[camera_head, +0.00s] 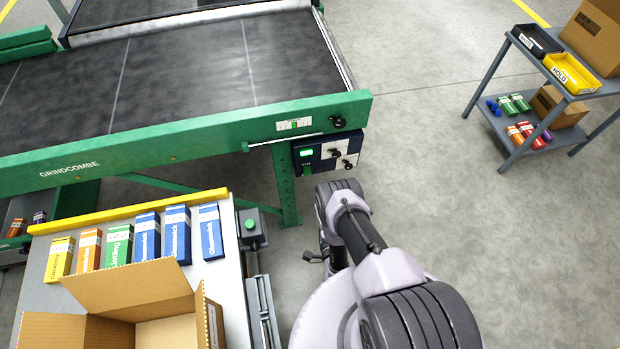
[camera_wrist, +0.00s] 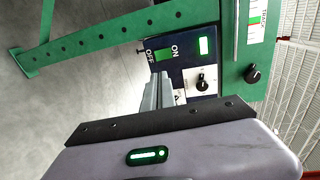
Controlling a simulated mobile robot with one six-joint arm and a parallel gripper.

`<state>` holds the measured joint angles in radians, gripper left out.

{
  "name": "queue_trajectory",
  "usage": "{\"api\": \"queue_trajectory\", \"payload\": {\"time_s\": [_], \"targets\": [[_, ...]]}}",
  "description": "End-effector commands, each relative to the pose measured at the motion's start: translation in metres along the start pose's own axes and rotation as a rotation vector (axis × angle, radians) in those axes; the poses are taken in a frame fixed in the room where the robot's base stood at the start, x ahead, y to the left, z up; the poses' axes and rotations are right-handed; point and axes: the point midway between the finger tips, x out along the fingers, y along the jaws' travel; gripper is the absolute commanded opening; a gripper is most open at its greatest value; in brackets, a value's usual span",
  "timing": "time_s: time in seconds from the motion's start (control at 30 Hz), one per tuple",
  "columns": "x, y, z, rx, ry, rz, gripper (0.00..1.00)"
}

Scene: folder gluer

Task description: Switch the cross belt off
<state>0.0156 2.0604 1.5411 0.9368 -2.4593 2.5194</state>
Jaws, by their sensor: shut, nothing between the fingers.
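The control box (camera_head: 325,152) hangs under the right end of the green conveyor frame (camera_head: 180,150), with a wide dark belt (camera_head: 190,75) above. In the wrist view, the dark blue box face (camera_wrist: 207,60) carries a green switch (camera_wrist: 164,55) between the words OFF and ON. A lit green lamp (camera_wrist: 204,46) is right of ON. My gripper (camera_wrist: 161,78) is shut and empty, its tips just below the switch in the picture. Whether they touch the box, I cannot tell. In the head view my arm hides the gripper.
A black knob (camera_wrist: 202,85) on a light plate sits beside the switch, and another knob (camera_wrist: 252,73) is on the green frame. A packing table (camera_head: 60,290) with several small cartons and an open box stands at left. A grey cart (camera_head: 500,85) is far right, with clear floor between.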

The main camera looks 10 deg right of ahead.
Motion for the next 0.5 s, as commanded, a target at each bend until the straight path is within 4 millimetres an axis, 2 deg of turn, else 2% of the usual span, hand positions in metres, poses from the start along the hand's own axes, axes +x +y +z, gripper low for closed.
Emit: {"api": "queue_trajectory", "payload": {"time_s": [0.17,0.5], "targets": [[0.01,0.002,0.0,-0.001,0.001,-0.002,0.0],[0.082,0.006,0.0,-0.002,0.0,-0.003,0.0]]}}
